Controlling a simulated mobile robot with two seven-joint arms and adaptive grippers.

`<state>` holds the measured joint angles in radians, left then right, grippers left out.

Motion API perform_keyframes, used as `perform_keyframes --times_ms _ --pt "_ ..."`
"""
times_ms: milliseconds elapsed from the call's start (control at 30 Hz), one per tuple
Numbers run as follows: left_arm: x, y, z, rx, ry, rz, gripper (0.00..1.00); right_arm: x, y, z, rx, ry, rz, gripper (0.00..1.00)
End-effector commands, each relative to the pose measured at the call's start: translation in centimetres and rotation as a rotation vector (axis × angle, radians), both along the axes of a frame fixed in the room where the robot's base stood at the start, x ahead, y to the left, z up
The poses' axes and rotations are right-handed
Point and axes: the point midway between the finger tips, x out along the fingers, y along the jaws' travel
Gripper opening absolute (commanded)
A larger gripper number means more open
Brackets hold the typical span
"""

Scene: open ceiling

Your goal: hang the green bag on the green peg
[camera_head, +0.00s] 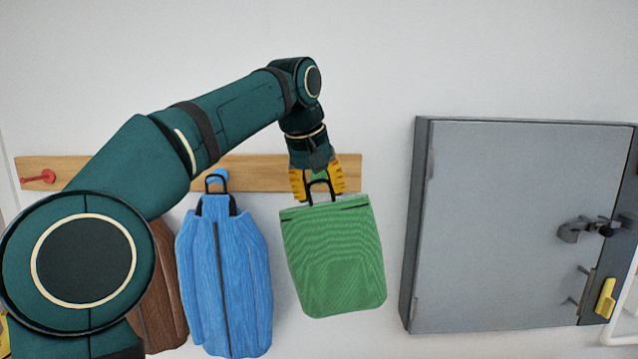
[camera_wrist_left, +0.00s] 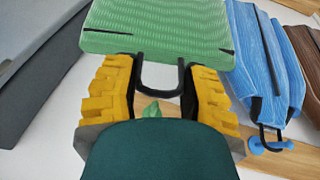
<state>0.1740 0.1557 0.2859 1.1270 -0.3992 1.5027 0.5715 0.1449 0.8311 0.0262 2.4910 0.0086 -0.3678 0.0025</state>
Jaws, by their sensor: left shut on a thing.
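The green bag (camera_head: 333,258) hangs upright, slightly tilted, below my left gripper (camera_head: 318,190). The gripper's yellow fingers are shut on the bag's black handle, which shows as a loop between them in the left wrist view (camera_wrist_left: 160,90). The green peg (camera_head: 318,174) shows between the fingers, close to the top of the handle; its tip also shows in the left wrist view (camera_wrist_left: 152,109). There the tip appears just outside the loop; I cannot tell whether they touch. The peg's base is hidden. My right gripper is not in view.
A wooden rail (camera_head: 258,172) on the wall carries a red peg (camera_head: 40,177) and a blue peg (camera_head: 216,178) with a blue bag (camera_head: 224,275). A brown bag (camera_head: 168,290) is partly behind my arm. A grey cabinet (camera_head: 510,220) stands right of the green bag.

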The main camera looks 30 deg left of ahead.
Motion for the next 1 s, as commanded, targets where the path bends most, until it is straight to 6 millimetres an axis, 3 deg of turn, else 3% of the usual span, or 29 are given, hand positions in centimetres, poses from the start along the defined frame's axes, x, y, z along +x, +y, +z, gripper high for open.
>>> perform_keyframes --times_ms 1000 --pt "4.0 2.5 -0.1 -0.002 -0.002 -0.003 0.02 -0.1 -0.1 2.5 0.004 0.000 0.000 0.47"
